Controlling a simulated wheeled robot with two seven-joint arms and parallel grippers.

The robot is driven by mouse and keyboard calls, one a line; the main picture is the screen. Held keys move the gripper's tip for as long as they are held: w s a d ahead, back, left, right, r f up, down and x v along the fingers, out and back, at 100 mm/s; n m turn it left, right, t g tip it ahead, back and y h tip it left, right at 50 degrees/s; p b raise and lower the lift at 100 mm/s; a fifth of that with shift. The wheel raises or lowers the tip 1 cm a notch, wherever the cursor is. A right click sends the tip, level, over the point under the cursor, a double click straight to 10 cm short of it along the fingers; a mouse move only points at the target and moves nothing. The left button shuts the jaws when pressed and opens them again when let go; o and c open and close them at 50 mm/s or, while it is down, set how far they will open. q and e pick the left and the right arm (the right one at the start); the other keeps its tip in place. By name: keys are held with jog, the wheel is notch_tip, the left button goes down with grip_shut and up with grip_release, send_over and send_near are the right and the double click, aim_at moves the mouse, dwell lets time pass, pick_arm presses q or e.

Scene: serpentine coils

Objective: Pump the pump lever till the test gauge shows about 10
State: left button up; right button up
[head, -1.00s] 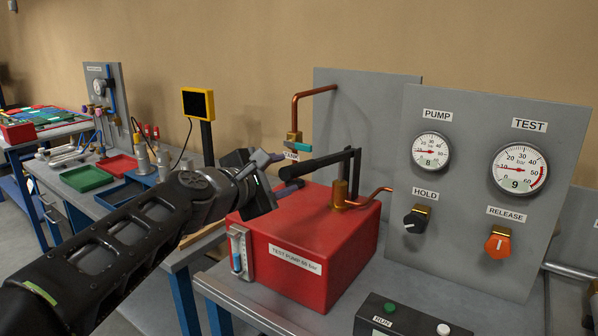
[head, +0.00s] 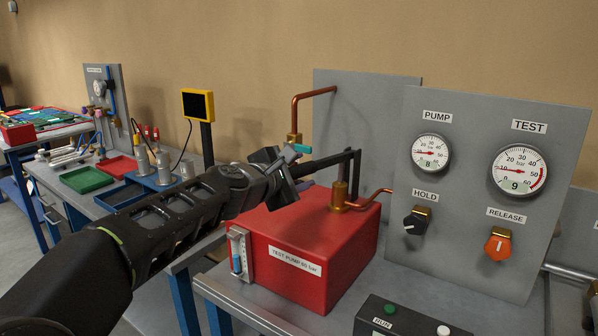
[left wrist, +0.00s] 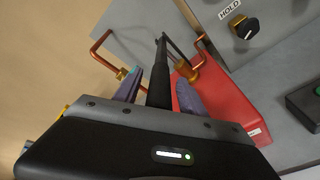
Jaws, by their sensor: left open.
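The black pump lever (head: 325,162) rises from a brass post on the red test pump (head: 310,248) and slopes down to the left. My left gripper (head: 293,171) is open at the lever's free end. In the left wrist view the lever (left wrist: 158,80) runs between the two purple fingers of the gripper (left wrist: 159,90), with a gap visible on each side. The test gauge (head: 519,170) shows the number 9. The pump gauge (head: 430,152) shows 8. My right gripper is not in view.
The black hold knob (head: 416,222) and orange release knob (head: 498,245) sit on the grey panel (head: 460,270). A copper pipe (head: 314,91) with a teal-handled valve stands behind the lever. A button box (head: 410,322) lies in front. Trays and a yellow-framed screen (head: 198,104) are at left.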

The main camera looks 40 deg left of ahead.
pick_arm(q)
jog(key=shift+c, duration=0.2)
grip_shut()
dwell(0.3)
dwell(0.8)
